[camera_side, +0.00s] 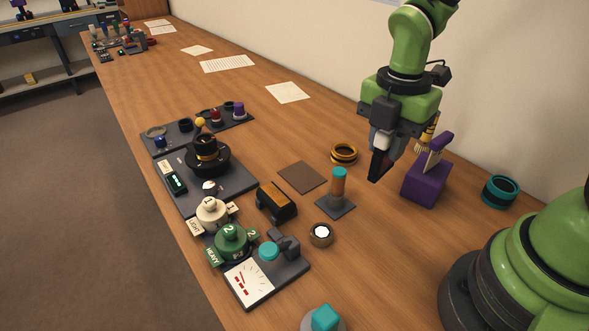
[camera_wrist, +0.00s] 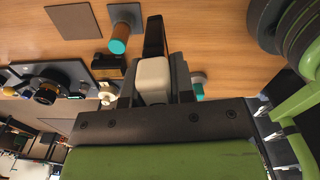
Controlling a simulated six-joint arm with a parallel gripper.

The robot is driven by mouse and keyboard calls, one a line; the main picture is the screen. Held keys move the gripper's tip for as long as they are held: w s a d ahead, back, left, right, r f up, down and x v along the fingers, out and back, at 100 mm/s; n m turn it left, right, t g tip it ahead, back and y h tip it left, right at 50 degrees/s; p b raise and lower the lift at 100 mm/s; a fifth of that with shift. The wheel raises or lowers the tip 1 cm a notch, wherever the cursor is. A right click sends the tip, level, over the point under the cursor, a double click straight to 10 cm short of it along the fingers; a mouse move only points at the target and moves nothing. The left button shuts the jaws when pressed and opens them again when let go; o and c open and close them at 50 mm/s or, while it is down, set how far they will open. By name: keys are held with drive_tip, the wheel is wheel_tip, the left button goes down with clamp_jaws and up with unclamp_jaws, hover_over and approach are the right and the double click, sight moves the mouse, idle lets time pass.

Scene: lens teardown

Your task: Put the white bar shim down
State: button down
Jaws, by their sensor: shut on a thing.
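My gripper (camera_side: 377,172) hangs above the table at the right, just left of the purple block, jaws pointing down. It is shut on a pale block between its jaws, which I take to be the white bar shim (camera_wrist: 152,76); it shows in the wrist view near the base of the dark fingers. In the side view a pale patch shows at the jaws, but the shim's full shape is hidden there. The shim looks clear of the table.
A purple block (camera_side: 424,186) with upright tools stands close beside the gripper. A brown mat (camera_side: 302,177) lies bare to the left. A post with a teal top (camera_side: 339,183), a yellow-black ring (camera_side: 343,153) and a teal ring (camera_side: 500,191) stand nearby. Bare wood lies below the jaws.

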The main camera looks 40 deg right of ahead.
drive_tip(key=m, duration=0.3)
drive_tip(key=w+m, duration=0.1)
drive_tip(key=m, duration=0.1)
drive_tip(key=shift+d+r, duration=0.15)
drive_tip(key=shift+r, duration=0.25)
drive_tip(key=w+a+f+n, duration=0.1)
drive_tip(key=w+n, duration=0.1)
drive_tip(key=w, duration=0.7)
drive_tip(key=w+a+f+n, duration=0.1)
drive_tip(key=w+a, duration=0.1)
drive_tip(key=w, duration=0.8)
wheel_tip(320, 180, down, 10)
drive_tip(key=shift+d+r, duration=0.1)
drive_tip(key=shift+f, duration=0.2)
drive_tip(key=c, duration=1)
unclamp_jaws()
